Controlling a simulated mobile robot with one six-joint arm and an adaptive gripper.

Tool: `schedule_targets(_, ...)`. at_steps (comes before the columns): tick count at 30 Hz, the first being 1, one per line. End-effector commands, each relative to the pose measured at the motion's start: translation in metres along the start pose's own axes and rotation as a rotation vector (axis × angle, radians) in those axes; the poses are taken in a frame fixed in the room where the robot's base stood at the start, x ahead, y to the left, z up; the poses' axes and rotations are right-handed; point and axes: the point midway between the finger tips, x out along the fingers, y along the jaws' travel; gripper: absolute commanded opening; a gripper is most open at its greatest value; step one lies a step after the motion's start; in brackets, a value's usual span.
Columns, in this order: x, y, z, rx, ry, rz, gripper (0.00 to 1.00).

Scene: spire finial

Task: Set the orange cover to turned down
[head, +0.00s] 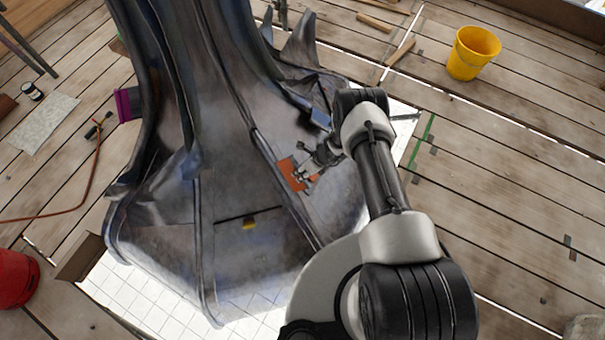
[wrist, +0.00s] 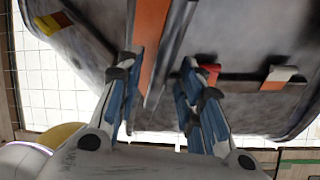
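The orange cover (head: 287,172) is a small flat plate on the grey metal spire finial (head: 230,150), on its right-hand lower face. My gripper (head: 304,177) is at the cover and hides part of it in the head view. In the wrist view the cover (wrist: 151,38) is a long orange strip running up between my fingers, nearer the left one. My gripper (wrist: 161,60) is open there, with a clear gap between the blue-padded fingers. I cannot tell whether a finger touches the cover, nor how far it is tilted.
A yellow piece (head: 249,224) sits below a dark slot on the finial's front face. A red piece (wrist: 208,72) and an orange-and-white piece (wrist: 280,76) lie along a dark bar to the right. A yellow bucket (head: 472,53) stands on the planks, well clear.

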Motion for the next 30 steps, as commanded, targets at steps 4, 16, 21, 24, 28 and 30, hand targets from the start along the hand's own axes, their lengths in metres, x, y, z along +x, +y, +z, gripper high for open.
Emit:
schedule_targets(4,0.0046,-0.0003,0.0004,0.0,0.0,-0.001,0.35)
schedule_targets(16,0.0041,-0.0001,0.0005,0.0,0.0,-0.001,0.22)
schedule_targets(21,0.004,-0.0009,0.0005,0.001,0.0,-0.002,0.11)
schedule_targets(24,0.0038,-0.0015,0.0005,0.002,0.0,-0.004,0.04)
schedule_targets(28,0.0037,-0.0021,0.0006,0.003,-0.001,-0.005,0.0)
schedule_targets(30,0.0035,-0.0025,0.0007,0.004,-0.001,-0.006,0.0)
